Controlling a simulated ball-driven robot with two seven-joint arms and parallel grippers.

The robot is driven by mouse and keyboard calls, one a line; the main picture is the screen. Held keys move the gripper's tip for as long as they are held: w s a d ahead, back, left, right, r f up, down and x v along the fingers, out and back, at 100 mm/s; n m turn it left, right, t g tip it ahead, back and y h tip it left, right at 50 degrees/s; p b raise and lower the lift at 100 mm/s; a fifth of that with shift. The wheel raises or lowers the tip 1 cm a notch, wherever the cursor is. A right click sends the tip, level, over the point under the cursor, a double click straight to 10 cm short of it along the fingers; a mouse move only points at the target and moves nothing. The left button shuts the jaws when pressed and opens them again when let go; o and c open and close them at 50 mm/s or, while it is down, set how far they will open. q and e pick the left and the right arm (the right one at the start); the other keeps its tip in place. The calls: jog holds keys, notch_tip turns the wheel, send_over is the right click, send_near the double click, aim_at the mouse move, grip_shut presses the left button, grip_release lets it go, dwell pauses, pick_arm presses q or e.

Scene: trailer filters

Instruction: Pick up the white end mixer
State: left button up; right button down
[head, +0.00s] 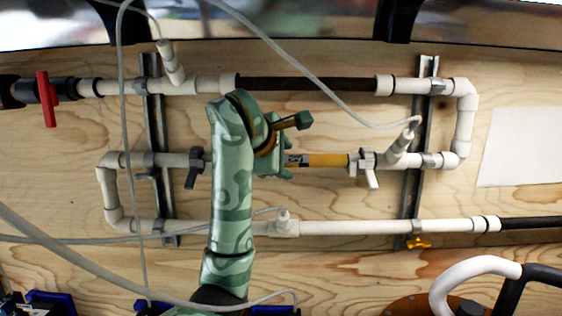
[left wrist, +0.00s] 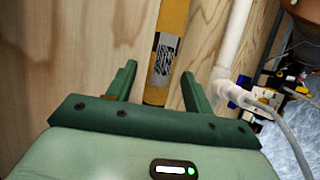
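No part is clearly marked as the white end mixer, and I cannot tell which pipe piece it is. A yellow tube (head: 328,160) with a printed label lies in the middle pipe row between two grey-handled valves. It also shows in the left wrist view (left wrist: 172,22), running up from between the fingers. My left gripper (head: 284,150) is at the tube's left part, which it hides in the head view. In the left wrist view its fingers (left wrist: 158,70) are spread apart on either side of the tube, with gaps to it. My right gripper is not in view.
White pipes run above (head: 196,87) and below (head: 365,227) the yellow tube on a wooden board (head: 345,192). A dark tube (head: 307,85) sits in the upper row. Thin grey hoses (head: 270,62) cross in front. Metal rails (head: 413,195) hold the pipes.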

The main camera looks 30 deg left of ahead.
pick_arm(q)
jog(key=c, duration=1)
grip_shut()
jog(key=shift+r, duration=0.1)
